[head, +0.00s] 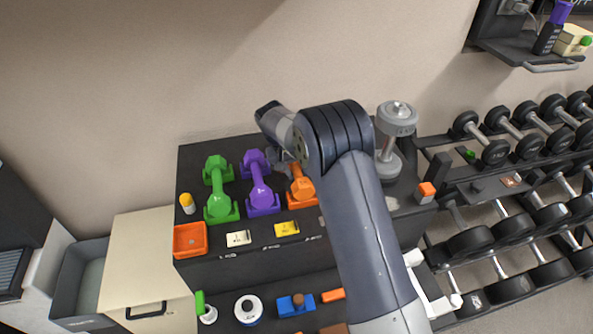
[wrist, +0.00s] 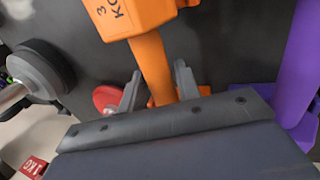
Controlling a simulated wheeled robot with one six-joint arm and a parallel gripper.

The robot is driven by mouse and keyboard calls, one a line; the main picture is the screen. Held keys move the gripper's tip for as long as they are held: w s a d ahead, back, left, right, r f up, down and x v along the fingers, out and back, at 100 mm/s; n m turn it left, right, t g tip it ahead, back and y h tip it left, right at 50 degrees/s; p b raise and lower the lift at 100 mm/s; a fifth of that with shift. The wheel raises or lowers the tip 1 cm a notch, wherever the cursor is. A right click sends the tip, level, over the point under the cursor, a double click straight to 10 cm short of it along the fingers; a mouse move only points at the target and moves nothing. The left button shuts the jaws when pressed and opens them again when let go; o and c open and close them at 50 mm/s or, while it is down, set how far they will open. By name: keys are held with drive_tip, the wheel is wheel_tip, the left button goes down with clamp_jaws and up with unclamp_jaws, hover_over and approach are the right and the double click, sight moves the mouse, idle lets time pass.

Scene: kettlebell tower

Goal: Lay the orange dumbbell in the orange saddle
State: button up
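The orange dumbbell (head: 300,188) is at the back of the black bench top, right of the purple dumbbell. Its near head, marked 3 KG, and its handle show large in the wrist view (wrist: 152,62). The orange saddle (head: 304,204) shows as a low edge at the dumbbell's near end; I cannot tell how fully the dumbbell is seated in it. My gripper (wrist: 158,88) has its two fingers on either side of the orange handle, with a gap visible at the left finger. The far head is mostly hidden by my gripper body. My arm covers the area to the right.
The purple dumbbell (head: 260,185) lies close to the left, with the green dumbbell (head: 218,190) beyond it. A grey dumbbell (head: 394,130) stands upright on the right. An orange tray (head: 190,239) and yellow card (head: 286,228) lie in front. Racks of black dumbbells (head: 512,229) are at right.

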drive_tip(key=o, duration=0.6)
drive_tip(key=shift+f, duration=0.15)
drive_tip(key=shift+c, duration=0.2)
drive_tip(key=shift+s+f, duration=0.25)
drive_tip(key=shift+f, duration=0.05)
drive_tip(key=shift+c, duration=0.6)
drive_tip(key=shift+w+r, duration=0.1)
drive_tip(key=shift+c, duration=1.4)
drive_tip(key=shift+r, duration=0.1)
drive_tip(key=shift+r, duration=0.1)
drive_tip(key=p+v, duration=0.5)
drive_tip(key=v, duration=0.4)
drive_tip(key=shift+w, duration=0.1)
